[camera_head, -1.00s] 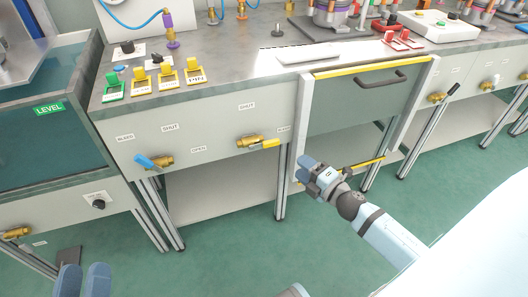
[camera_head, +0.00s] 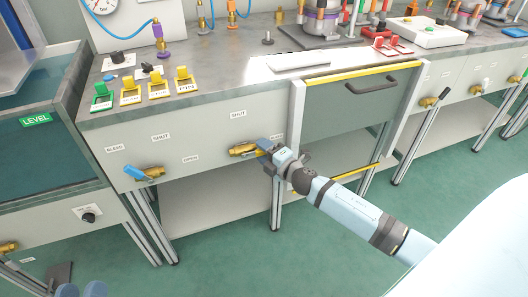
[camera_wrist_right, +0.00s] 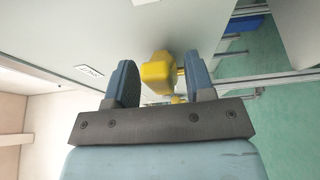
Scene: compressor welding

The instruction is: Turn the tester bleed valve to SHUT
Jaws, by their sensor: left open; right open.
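On the bench's front panel, a brass valve with a blue handle (camera_head: 145,173) is at the left, among small labels. A second brass valve (camera_head: 243,150) sits to its right, with a SHUT label (camera_head: 238,114) above it. My right gripper (camera_head: 266,152) is at this second valve and hides most of its yellow handle. In the right wrist view the yellow handle (camera_wrist_right: 160,74) lies between the open fingers, with gaps on both sides. My left gripper (camera_head: 81,291) is low at the bottom left, open and away from the valves, mostly cut off.
Yellow and green tags (camera_head: 130,95) stand on the bench top. A drawer front (camera_head: 360,100) with a yellow top edge and dark handle is right of the second valve. Metal bench legs (camera_head: 277,205) stand below.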

